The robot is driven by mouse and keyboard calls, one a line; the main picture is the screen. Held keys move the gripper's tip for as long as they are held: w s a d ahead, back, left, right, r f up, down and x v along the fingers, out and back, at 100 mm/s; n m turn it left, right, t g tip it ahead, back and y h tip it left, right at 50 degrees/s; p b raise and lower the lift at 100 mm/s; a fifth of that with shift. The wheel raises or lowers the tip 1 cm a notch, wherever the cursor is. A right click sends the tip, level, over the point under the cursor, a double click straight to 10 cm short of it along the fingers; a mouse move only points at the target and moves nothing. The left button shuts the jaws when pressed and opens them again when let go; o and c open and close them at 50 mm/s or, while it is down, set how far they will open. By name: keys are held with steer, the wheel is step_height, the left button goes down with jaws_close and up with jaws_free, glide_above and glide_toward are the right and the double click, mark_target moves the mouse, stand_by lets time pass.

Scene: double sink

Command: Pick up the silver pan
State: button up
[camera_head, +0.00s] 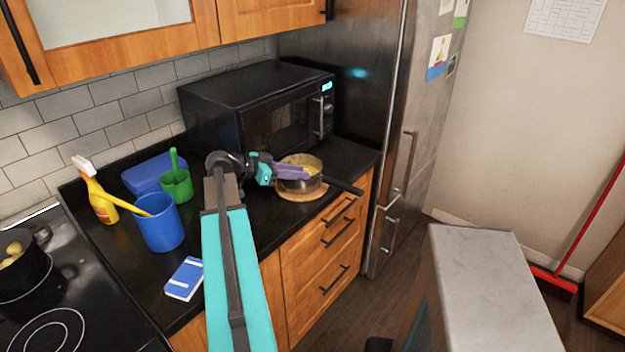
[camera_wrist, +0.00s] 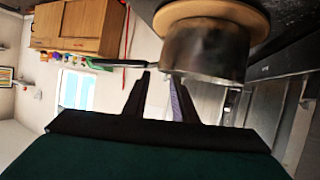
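The silver pan (camera_head: 311,184) stands on a round wooden trivet (camera_head: 297,197) on the black counter, in front of the microwave. Its black handle (camera_head: 343,186) points right toward the counter's front edge. Something yellowish shows inside it. My gripper (camera_head: 304,173) is at the pan's near left side in the head view, its purple fingers overlapping the pan. In the wrist view, which looks upside down, the pan (camera_wrist: 205,50) and its handle (camera_wrist: 118,63) are just beyond the fingers (camera_wrist: 162,84). The fingers are apart with nothing between them. I cannot tell whether they touch the pan.
A black microwave (camera_head: 262,112) stands behind the pan, beside a tall fridge (camera_head: 395,130). A dark pot (camera_head: 27,277) sits on the stove.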

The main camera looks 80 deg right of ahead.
steer(key=shift+p+x, duration=0.85)
steer(key=shift+x, duration=1.2)
steer(key=shift+f, duration=0.1)
steer(key=shift+c, duration=0.3)
jaws_close()
